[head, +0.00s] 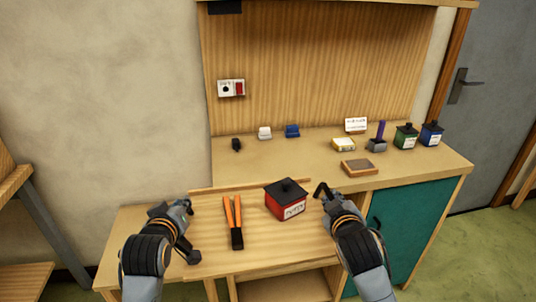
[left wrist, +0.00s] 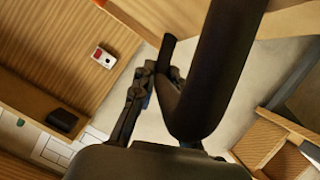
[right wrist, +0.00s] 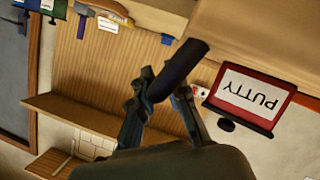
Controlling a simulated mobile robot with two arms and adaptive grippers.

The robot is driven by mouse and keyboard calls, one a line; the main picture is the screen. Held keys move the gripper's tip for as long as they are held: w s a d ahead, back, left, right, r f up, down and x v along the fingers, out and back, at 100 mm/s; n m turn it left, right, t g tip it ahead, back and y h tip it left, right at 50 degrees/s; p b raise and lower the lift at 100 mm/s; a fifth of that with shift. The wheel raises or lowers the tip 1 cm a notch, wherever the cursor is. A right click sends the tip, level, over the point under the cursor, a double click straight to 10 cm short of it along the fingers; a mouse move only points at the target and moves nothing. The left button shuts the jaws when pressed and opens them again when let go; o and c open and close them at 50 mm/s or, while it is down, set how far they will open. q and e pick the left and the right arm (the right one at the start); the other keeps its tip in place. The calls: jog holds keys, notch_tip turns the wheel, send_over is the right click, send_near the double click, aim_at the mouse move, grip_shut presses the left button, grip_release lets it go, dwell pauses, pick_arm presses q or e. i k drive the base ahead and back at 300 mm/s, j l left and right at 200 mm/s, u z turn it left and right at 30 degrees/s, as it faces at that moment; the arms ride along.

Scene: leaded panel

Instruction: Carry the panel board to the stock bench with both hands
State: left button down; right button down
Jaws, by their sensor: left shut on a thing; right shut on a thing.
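The panel board (head: 262,246) is a light wooden board with a raised strip along its far edge, low in the head view. A pair of orange-handled pliers (head: 232,218) and a red putty tin (head: 287,202) are on it. My left gripper (head: 186,212) is at its left side, shut on a black bar handle (left wrist: 222,60). My right gripper (head: 324,196) is at its right side, shut on another black bar handle (right wrist: 180,68). The tin also shows in the right wrist view (right wrist: 285,82). I cannot tell whether the board is lifted or touching the bench beneath.
A wooden bench (head: 228,165) with a tall back panel stands behind. On it are a brown block (head: 359,167), a yellow box (head: 343,145), a green tin (head: 405,137), a blue tin (head: 431,134) and small items. A teal cabinet front (head: 405,228) is at right.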

aim_at(263, 170)
jog(key=i+l, duration=0.1)
jog(key=i, duration=0.9)
